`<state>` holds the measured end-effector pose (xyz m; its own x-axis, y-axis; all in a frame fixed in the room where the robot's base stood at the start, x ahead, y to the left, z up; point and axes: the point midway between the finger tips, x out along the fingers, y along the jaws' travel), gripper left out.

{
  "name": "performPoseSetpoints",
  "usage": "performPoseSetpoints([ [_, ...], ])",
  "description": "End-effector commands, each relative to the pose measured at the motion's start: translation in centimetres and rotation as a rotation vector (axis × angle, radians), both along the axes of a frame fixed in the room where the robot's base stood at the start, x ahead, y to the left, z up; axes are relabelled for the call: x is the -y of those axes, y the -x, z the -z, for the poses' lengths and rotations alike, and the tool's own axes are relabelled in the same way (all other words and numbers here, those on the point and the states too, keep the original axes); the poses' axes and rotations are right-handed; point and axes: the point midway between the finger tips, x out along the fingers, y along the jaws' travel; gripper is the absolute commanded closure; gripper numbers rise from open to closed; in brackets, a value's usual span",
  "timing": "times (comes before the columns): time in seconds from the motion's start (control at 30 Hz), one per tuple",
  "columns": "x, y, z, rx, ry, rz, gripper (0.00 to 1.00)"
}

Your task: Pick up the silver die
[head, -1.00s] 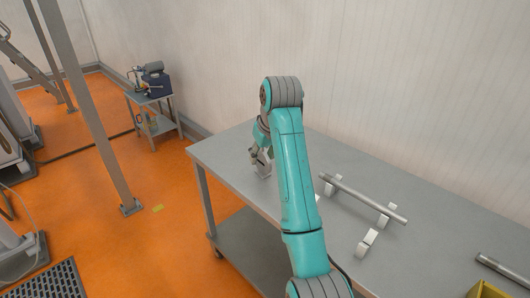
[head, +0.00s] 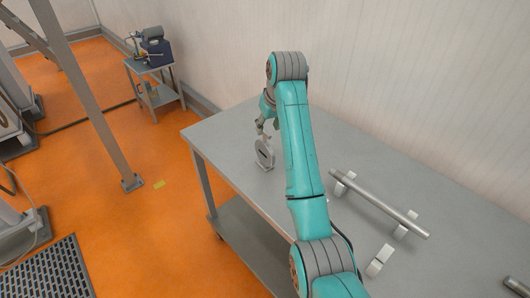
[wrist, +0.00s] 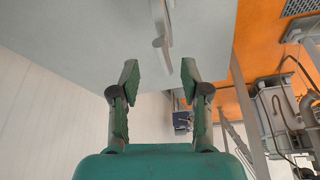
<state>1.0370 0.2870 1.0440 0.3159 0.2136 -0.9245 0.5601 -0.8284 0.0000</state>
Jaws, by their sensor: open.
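The silver die (head: 264,153) is a round grey disc standing upright on a small foot on the grey table, near its left end. In the wrist view the die (wrist: 162,28) shows nearly edge-on at the top, partly cut off by the frame. My gripper (head: 268,124) is just above and behind the die in the head view, partly hidden by my arm. In the wrist view my gripper (wrist: 160,72) is open, with nothing between its fingers. The die lies beyond the fingertips, roughly in line with the gap.
A metal bar (head: 380,204) rests on two light supports on the table to the right of my arm. Another light block (head: 380,260) stands in front of it. A small side table (head: 152,75) with equipment is at the back left. A pale wall runs behind the table.

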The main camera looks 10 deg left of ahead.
Motion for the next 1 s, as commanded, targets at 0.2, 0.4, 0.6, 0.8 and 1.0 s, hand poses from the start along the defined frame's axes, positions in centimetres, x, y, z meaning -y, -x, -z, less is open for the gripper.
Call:
performPoseSetpoints([
  [0.2, -0.6, -0.3, 1.8, -0.002, 0.001, -0.001, 0.54],
  [0.4, -1.3, -1.0, 4.3, -0.001, 0.001, 0.000, 0.54],
  [0.6, -1.5, -1.3, 5.1, 0.001, -0.001, 0.000, 0.54],
  [0.8, -1.4, -1.3, 5.0, 0.001, -0.001, 0.000, 0.64],
  [1.0, -1.4, -1.3, 5.0, 0.001, -0.001, 0.000, 1.00],
])
